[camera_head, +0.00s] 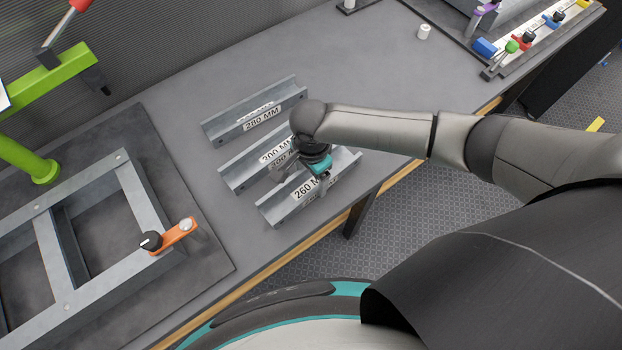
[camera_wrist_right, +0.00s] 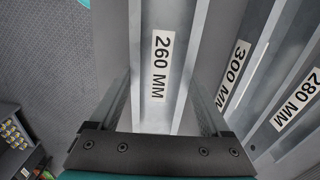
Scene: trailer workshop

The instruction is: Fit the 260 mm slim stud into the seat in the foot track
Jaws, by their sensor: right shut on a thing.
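The 260 mm slim stud (camera_head: 272,207) is a grey metal channel with a white label, nearest the front edge of the bench. It looks to lie on the bench top. My right gripper (camera_head: 303,187) is over it, shut across its width. In the right wrist view the fingers (camera_wrist_right: 161,100) stand either side of the stud (camera_wrist_right: 158,110) around its label. A metal frame (camera_head: 90,277) with rails and crosspieces lies at the left; I cannot tell which rail is the foot track, and the seat is not clear. My left gripper is not in view.
The 300 mm stud (camera_head: 236,176) and 280 mm stud (camera_head: 225,125) lie just behind, close to the gripper. A green stand (camera_head: 40,170) rises behind the frame. Bench between studs and frame is clear.

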